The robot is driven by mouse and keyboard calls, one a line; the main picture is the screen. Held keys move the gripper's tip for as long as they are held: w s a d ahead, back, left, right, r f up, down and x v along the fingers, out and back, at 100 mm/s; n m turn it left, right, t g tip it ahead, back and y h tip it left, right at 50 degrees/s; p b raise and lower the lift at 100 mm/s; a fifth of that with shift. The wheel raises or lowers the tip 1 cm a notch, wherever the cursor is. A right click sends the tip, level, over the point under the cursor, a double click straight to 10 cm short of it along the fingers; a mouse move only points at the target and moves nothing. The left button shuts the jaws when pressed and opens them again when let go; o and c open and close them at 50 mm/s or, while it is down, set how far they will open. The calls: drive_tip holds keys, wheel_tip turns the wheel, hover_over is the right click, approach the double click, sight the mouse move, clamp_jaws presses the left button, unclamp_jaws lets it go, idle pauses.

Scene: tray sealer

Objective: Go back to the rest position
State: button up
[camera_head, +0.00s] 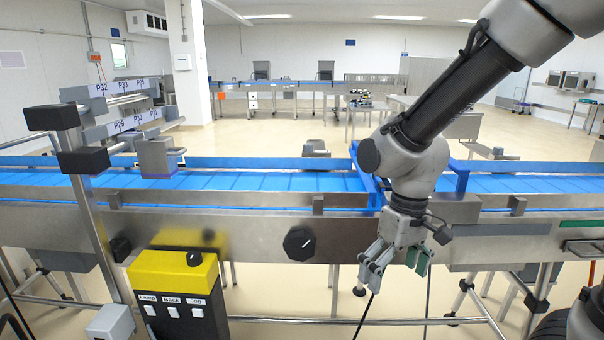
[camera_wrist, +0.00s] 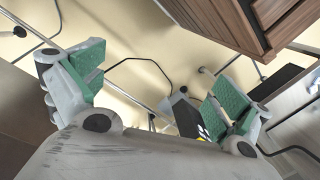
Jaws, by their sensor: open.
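My gripper (camera_head: 396,277) hangs at the end of my arm, in front of the metal side of the conveyor, with its fingers pointing down. Its fingers are apart and nothing is between them. In the wrist view the two green-padded fingers of my gripper (camera_wrist: 150,95) stand wide apart, with the pale floor and dark cables behind them. My arm reaches down from the upper right of the head view.
A conveyor with a blue belt (camera_head: 250,181) runs across the view. A yellow and black control box (camera_head: 178,275) with a knob and labelled buttons is at the lower left. A black knob (camera_head: 299,243) is on the conveyor's side. Labelled rails (camera_head: 118,87) stand at the left.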

drive_tip(key=s+d+r+m+t, duration=0.2)
drive_tip(key=s+d+r, duration=0.1)
drive_tip(key=d+r, duration=0.4)
drive_tip(key=s+d+r+m+t, duration=0.3)
drive_tip(key=d+r, duration=0.4)
drive_tip(key=d, duration=0.4)
drive_tip(key=shift+s+d+r+h, duration=0.2)
drive_tip(key=shift+s+d+h, duration=0.15)
drive_tip(key=shift+s+h, duration=0.05)
